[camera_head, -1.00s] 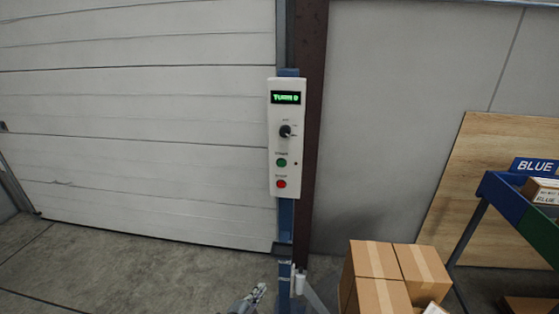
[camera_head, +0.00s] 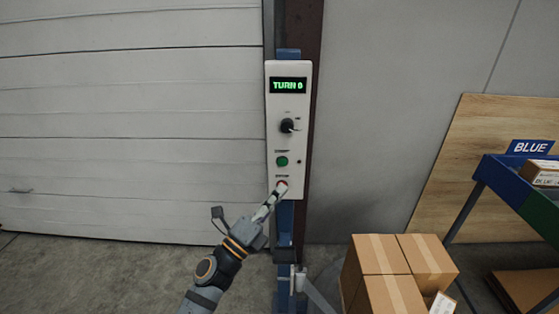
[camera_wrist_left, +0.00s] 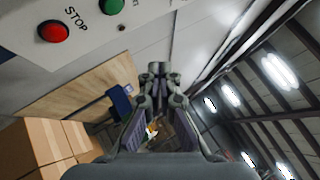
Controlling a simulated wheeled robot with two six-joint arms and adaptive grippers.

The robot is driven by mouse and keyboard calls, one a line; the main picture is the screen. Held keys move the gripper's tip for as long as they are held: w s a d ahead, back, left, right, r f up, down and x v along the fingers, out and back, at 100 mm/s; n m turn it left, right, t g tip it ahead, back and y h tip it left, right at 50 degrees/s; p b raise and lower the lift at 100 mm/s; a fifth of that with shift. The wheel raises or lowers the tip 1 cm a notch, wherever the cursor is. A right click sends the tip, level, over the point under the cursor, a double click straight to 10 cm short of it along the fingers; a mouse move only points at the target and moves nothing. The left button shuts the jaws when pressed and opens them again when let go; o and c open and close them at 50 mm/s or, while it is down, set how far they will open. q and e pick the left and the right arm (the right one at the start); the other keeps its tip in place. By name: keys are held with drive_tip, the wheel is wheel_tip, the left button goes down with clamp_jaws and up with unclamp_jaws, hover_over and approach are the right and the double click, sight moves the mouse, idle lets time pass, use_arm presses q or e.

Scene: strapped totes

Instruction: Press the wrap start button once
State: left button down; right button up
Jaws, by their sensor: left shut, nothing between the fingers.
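A white control panel (camera_head: 275,110) is fixed to a blue post. Its green display (camera_head: 288,86) reads "TURN 0", with a black knob (camera_head: 287,125) below it. Under the knob are a green button (camera_head: 282,161) and, lowest, a red button (camera_head: 282,184). In the left wrist view the red button (camera_wrist_left: 53,31) is labelled STOP and the green button (camera_wrist_left: 111,5) is cut by the top edge. My left gripper (camera_head: 280,188) is shut and empty; its tip overlaps the red button in the head view. In the wrist view the fingertips (camera_wrist_left: 158,68) appear apart from both buttons. My right gripper is not in view.
Stacked cardboard boxes (camera_head: 378,255) stand at the lower right. A blue and green rack (camera_head: 500,180) with a "BLUE" sign (camera_head: 530,147) is at the far right, before a leaning wooden board (camera_head: 455,165). A white shutter door (camera_head: 130,110) fills the left.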

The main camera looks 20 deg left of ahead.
sight(282, 163)
use_arm(q)
drive_tip(key=shift+d, duration=0.15)
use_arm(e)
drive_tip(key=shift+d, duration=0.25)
use_arm(q)
drive_tip(key=w+a+b, duration=0.1)
drive_tip(key=w+a, duration=0.1)
drive_tip(key=w, duration=0.6)
drive_tip(key=shift+w+a, duration=0.25)
drive_tip(key=shift+a, duration=0.05)
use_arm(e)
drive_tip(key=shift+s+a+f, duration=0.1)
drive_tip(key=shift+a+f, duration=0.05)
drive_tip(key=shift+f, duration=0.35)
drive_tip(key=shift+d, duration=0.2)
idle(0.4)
use_arm(q)
drive_tip(key=shift+w+a, duration=0.1)
drive_tip(key=shift+w, duration=0.3)
